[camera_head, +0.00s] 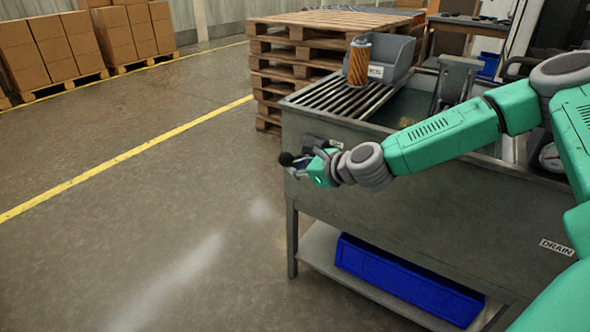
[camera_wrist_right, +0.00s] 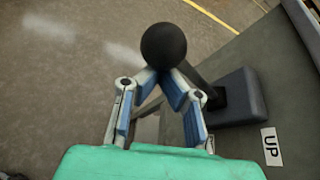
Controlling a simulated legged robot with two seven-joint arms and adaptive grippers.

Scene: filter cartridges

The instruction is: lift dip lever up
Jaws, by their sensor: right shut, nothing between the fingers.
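The dip lever has a black ball knob (camera_head: 286,159) and stands out from a grey mount (camera_head: 309,141) on the near left end of the metal tank (camera_head: 400,205). An UP label (camera_head: 336,143) sits beside the mount. My right gripper (camera_head: 303,166) is at the knob. In the right wrist view the black knob (camera_wrist_right: 171,46) lies just beyond the fingertips (camera_wrist_right: 164,74), which meet with nothing between them. The dark lever shaft (camera_wrist_right: 197,80) runs from the knob to the mount (camera_wrist_right: 237,97), partly behind a finger. I cannot tell whether the fingers touch the knob. My left gripper is out of view.
An orange filter cartridge (camera_head: 359,62) stands on the tank's slatted rack (camera_head: 340,97), beside a grey bin (camera_head: 392,58). A blue tray (camera_head: 405,280) lies on the shelf below. Stacked pallets (camera_head: 290,50) stand behind. The floor (camera_head: 130,220) to the left is clear.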

